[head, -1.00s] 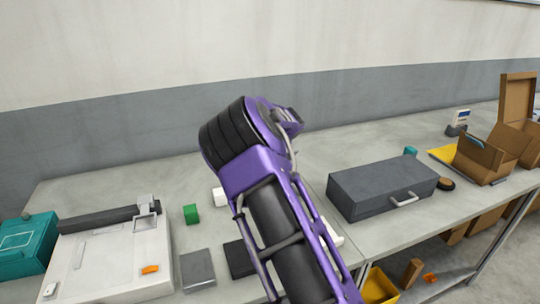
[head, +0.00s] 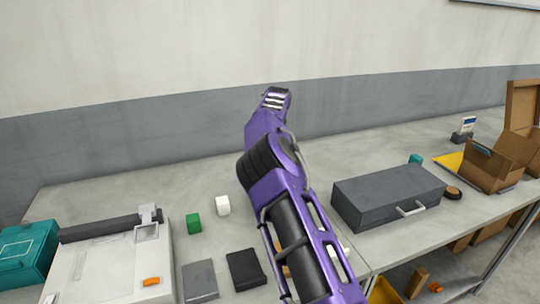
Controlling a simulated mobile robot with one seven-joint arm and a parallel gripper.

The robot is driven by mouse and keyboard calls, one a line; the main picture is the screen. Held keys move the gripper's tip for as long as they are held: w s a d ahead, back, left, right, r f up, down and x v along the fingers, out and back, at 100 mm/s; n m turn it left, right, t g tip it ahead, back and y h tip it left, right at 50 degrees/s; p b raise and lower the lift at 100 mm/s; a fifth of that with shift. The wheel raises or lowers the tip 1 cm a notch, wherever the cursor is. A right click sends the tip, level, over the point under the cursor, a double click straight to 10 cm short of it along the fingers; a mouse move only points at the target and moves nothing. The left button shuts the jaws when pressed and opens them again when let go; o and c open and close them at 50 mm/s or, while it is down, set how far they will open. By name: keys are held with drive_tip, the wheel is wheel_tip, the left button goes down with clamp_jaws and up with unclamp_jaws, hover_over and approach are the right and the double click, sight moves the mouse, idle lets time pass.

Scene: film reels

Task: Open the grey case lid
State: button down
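The grey case (head: 375,208) lies flat on the right part of the worktop, with its lid (head: 388,185) shut. A light handle (head: 411,210) sticks out from its front side, towards the table's front edge. My purple and black arm rises through the middle of the view, to the left of the case and apart from it. The far end of the arm points up and away against the wall. I cannot make out any gripper fingers there, and nothing touches the case.
Left on the worktop are a white machine (head: 115,265), a teal box (head: 28,252), a green cube (head: 193,223), a white cube (head: 223,205) and dark flat blocks (head: 246,268). Right of the case are a round brown-black object (head: 453,193) and open cardboard boxes (head: 495,168). The wall stands behind.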

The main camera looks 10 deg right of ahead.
idle(0.5)
unclamp_jaws()
drive_tip(key=a+v, duration=0.1)
drive_tip(key=v, duration=1.6)
drive_tip(key=shift+w+d+r, duration=0.25)
drive_tip(key=shift+d, duration=0.25)
